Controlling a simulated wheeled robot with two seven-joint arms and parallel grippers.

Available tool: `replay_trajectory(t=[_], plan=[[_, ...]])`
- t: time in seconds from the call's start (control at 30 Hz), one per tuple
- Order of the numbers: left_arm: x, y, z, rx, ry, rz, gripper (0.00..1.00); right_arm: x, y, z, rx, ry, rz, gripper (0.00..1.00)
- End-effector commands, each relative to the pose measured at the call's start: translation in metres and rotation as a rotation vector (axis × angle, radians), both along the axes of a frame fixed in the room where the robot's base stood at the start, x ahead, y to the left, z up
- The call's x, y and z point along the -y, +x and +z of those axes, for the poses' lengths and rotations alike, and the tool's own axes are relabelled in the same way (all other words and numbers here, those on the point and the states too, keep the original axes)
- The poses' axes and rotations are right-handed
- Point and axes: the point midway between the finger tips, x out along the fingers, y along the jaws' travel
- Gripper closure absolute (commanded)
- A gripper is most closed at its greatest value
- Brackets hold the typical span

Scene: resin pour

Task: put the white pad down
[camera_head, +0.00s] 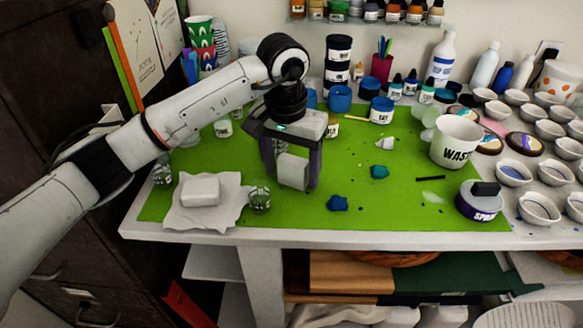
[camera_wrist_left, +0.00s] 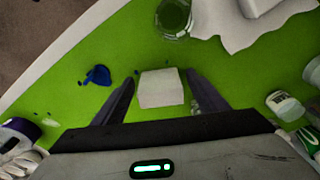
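A white pad (camera_head: 293,171) is between the fingers of my left gripper (camera_head: 292,180), low over or on the green mat; I cannot tell if it touches the mat. In the left wrist view the pad (camera_wrist_left: 161,88) shows between the two dark fingers (camera_wrist_left: 160,80), with thin strips of green on both sides, so the gripper looks open around it. Another white block (camera_head: 201,191) lies on a white cloth (camera_head: 230,203) at the left of the mat. My right gripper is not in view.
The green mat (camera_head: 400,222) covers much of the white table. A clear glass (camera_head: 260,198) stands just left of the gripper. Blue (camera_head: 337,203) and teal (camera_head: 379,172) lumps lie to its right. A white WASTE cup (camera_head: 455,142) and a purple-white jar (camera_head: 478,205) stand farther right.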

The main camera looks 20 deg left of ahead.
Motion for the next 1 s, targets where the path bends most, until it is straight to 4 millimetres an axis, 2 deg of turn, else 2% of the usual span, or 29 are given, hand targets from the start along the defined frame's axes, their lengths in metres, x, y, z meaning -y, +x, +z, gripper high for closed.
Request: replay_trajectory(t=[0.23,0.37,0.47,0.8,1.0], plan=[[0.000,0.000,0.001,0.000,0.000,0.000,0.34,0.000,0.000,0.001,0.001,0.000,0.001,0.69],[0.000,0.000,0.008,0.001,0.000,0.000,0.34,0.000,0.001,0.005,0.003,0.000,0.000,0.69],[0.000,-0.001,0.023,0.005,0.000,0.000,0.34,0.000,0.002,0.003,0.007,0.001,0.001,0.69],[-0.001,-0.010,0.094,0.004,0.001,0.000,0.34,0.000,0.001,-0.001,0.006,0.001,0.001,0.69],[-0.002,-0.014,0.118,0.001,0.001,0.001,0.34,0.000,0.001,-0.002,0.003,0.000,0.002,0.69]])
